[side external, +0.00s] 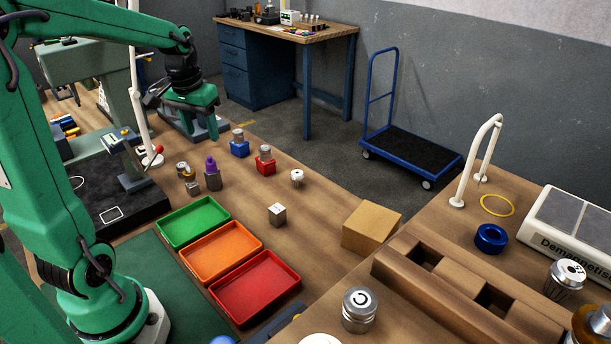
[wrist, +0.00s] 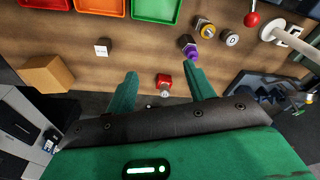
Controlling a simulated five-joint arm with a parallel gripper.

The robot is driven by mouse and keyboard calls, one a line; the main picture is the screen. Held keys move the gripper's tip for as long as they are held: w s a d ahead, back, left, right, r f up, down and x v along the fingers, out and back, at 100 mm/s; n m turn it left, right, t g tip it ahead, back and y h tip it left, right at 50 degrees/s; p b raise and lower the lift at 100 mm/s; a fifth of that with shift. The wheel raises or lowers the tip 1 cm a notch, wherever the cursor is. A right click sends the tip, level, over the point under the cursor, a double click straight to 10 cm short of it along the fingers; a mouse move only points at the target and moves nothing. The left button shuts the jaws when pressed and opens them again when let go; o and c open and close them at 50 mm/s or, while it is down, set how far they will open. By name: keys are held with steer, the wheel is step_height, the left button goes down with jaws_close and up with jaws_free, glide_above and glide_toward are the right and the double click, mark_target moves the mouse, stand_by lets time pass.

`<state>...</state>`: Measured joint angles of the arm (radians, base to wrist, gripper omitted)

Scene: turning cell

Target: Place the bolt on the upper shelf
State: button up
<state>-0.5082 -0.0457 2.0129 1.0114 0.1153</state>
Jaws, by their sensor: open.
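My gripper (side external: 203,132) hangs over the far part of the wooden bench, its fingers apart and empty. In the wrist view my gripper (wrist: 162,72) is open, with a small red-based part (wrist: 163,81) showing between the fingertips, apart from both. In the side view this red-based part (side external: 265,164), with a grey metal top, stands beside a similar blue-based part (side external: 240,149). I cannot tell which small part is the bolt. No upper shelf can be made out in either view.
Green (side external: 195,222), orange (side external: 222,250) and red (side external: 255,286) trays line the bench. A purple-topped part (side external: 211,175), a pale cube (side external: 277,214), a white knob (side external: 297,177) and a cardboard box (side external: 371,227) stand around. A slotted wooden block (side external: 400,281) is at front right.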

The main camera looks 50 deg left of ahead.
steer(key=s+d+r+m+t, duration=0.1)
steer(key=s+d+m+t, duration=0.1)
steer(key=s+d, duration=0.3)
steer(key=s+d+r+m+t, duration=0.1)
steer(key=s+d, duration=0.4)
steer(key=d, duration=0.8)
steer(key=shift+m+t+h, duration=0.4)
steer(key=shift+m+t, duration=0.1)
steer(key=shift+m, duration=0.3)
steer(key=shift+o, duration=0.6)
steer(key=shift+r, duration=0.1)
